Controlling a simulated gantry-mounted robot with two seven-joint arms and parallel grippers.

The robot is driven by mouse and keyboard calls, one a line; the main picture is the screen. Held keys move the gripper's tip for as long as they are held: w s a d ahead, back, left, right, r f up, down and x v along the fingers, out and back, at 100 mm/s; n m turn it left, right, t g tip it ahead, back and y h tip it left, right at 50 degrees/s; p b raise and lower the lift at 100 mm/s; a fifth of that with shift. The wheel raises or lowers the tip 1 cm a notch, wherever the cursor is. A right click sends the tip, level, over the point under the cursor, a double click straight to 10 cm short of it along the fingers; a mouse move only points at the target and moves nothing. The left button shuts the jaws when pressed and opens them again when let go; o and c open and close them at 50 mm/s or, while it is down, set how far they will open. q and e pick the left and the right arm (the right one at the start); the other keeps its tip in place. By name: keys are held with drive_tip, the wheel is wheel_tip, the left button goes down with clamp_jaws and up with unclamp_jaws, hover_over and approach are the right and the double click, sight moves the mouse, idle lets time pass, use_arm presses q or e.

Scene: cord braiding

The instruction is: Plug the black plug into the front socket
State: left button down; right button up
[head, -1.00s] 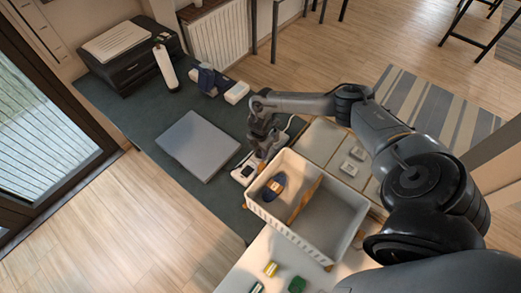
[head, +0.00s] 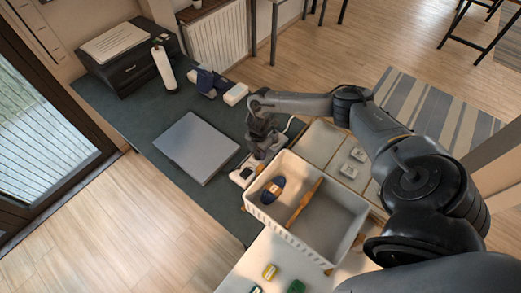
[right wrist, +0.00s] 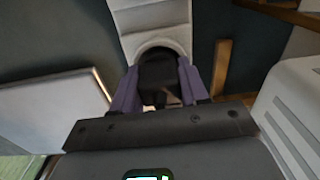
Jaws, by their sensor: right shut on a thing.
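The white power strip (head: 243,174) lies on the dark desk beside the bin, partly hidden by my right gripper (head: 261,153). In the right wrist view the black plug (right wrist: 158,70) sits between the two purple-grey fingers of that gripper (right wrist: 160,92), which are shut on it. Ahead of the plug is the white strip (right wrist: 150,18) with a round socket, whose near part the plug covers. The plug's tip is at the socket's rim; I cannot tell how deep it sits. A small black item sits on the strip's near end in the head view. My left gripper is not in view.
A white bin (head: 318,222) with a blue object and a wooden divider stands close to the right gripper. A grey laptop-like slab (head: 197,146) lies to the left. A printer (head: 125,62) and a white roll (head: 165,68) stand at the back. The desk's left front is clear.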

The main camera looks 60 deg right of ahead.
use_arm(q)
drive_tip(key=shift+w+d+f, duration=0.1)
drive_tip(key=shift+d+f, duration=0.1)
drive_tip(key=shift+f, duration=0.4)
use_arm(e)
drive_tip(key=shift+s+d+f+h, duration=0.15)
drive_tip(key=shift+d+f, duration=0.05)
drive_tip(key=shift+f, duration=0.75)
drive_tip(key=shift+s+d+f+h, duration=0.15)
drive_tip(key=shift+f, duration=0.8)
drive_tip(key=o, duration=1)
drive_tip(key=shift+o, duration=0.3)
drive_tip(key=shift+s+a+r+p, duration=0.1)
drive_tip(key=shift+a+r+p, duration=0.05)
drive_tip(key=shift+r+p, duration=1)
drive_tip(key=shift+o, duration=0.5)
drive_tip(key=r+p, duration=0.5)
drive_tip(key=w+r+p, duration=0.1)
drive_tip(key=r+p, duration=0.1)
drive_tip(key=r, duration=0.1)
drive_tip(key=shift+a+r, duration=0.1)
drive_tip(key=shift+r, duration=0.05)
drive_tip(key=shift+r+p, duration=0.6)
drive_tip(key=shift+p, duration=0.05)
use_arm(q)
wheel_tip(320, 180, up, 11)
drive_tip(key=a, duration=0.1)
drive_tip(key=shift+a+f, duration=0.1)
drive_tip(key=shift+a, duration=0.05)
